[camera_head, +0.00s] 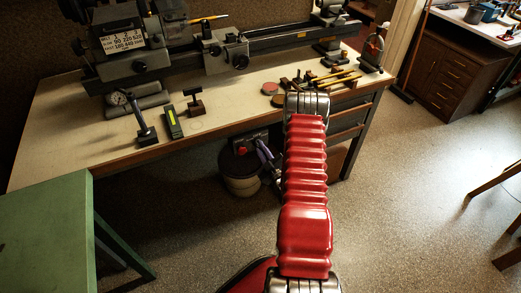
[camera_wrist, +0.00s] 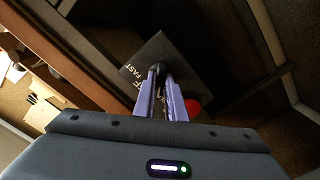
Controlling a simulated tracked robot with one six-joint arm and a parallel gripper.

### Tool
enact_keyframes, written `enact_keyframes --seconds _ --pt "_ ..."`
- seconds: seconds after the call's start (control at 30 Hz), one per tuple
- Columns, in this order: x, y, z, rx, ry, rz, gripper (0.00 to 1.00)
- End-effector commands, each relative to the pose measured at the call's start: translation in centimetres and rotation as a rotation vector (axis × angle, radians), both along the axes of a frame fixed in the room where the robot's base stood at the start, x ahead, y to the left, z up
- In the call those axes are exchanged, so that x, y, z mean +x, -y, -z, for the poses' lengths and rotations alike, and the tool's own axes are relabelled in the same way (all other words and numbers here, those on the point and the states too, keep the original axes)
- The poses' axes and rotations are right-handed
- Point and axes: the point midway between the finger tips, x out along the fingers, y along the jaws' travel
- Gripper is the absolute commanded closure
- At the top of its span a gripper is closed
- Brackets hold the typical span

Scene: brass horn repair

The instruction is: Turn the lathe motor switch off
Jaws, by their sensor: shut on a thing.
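The lathe motor switch is a grey box (camera_head: 252,138) with a red button, under the front edge of the bench. My gripper (camera_head: 262,152) is at the front of this box. In the wrist view its bluish fingers (camera_wrist: 160,72) are close together, shut on the dark switch lever at the plate. The fingers hide much of the lever, so its exact setting is unclear. The red button (camera_wrist: 193,107) shows just right of the fingers.
The lathe (camera_head: 225,50) stands on the pale bench (camera_head: 70,130), with hand tools along the front. A bucket (camera_head: 240,175) stands on the floor below the switch. A green table (camera_head: 45,225) is at the left. The floor at right is mostly clear.

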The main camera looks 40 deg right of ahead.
Motion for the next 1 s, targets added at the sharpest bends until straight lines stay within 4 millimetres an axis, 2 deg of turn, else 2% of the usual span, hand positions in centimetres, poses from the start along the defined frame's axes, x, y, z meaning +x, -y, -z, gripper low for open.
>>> enact_keyframes --seconds 0.47,1.0 --pt "-0.02 -0.16 0.11 0.128 0.034 -0.003 1.0" --pt "-0.07 -0.03 0.08 0.52 0.148 -0.004 1.0"
